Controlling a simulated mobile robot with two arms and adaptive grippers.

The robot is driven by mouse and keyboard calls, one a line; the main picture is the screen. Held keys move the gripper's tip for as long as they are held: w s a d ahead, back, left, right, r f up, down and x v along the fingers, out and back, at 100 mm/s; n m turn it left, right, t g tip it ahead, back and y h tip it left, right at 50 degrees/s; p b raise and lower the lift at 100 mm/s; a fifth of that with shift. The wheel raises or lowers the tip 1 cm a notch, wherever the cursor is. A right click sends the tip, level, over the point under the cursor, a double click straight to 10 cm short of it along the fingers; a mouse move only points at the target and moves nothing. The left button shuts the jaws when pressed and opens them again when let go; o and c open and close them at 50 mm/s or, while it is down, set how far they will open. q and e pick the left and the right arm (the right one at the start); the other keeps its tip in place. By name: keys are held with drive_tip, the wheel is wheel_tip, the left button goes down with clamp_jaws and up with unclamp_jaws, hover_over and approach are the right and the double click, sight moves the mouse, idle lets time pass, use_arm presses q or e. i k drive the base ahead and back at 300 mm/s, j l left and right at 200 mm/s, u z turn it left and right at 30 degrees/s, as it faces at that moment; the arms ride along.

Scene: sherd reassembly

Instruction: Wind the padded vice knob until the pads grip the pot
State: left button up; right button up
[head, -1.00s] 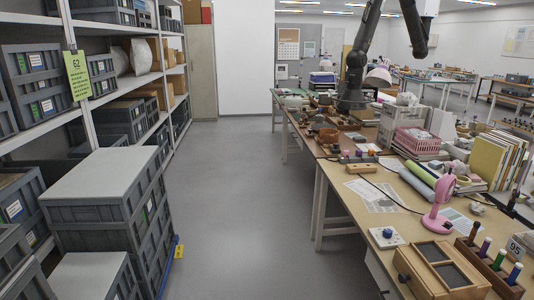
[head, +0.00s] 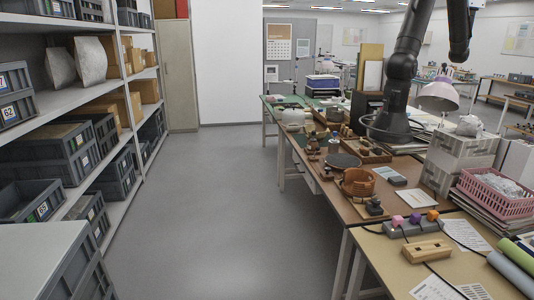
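A brown-orange round vessel (head: 357,182), possibly the pot, stands on the brown bench at the right. A small dark object (head: 374,208) is close to its front side. I cannot tell at this size whether that is the vice, and I cannot make out a knob or pads. Neither of my grippers is in view.
The grey aisle floor (head: 230,210) is clear. Shelves with grey crates (head: 45,155) line the left, and a grey box stack (head: 45,260) is near at left. A black arm (head: 398,90) stands on the bench, beyond a pink basket (head: 497,195).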

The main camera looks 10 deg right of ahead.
sight(375, 202)
drive_tip(key=i+j+z, duration=0.2)
drive_tip(key=i+z, duration=0.3)
drive_tip(key=i, duration=0.2)
drive_tip(key=i+j+z, duration=0.95)
drive_tip(key=i+j, duration=0.2)
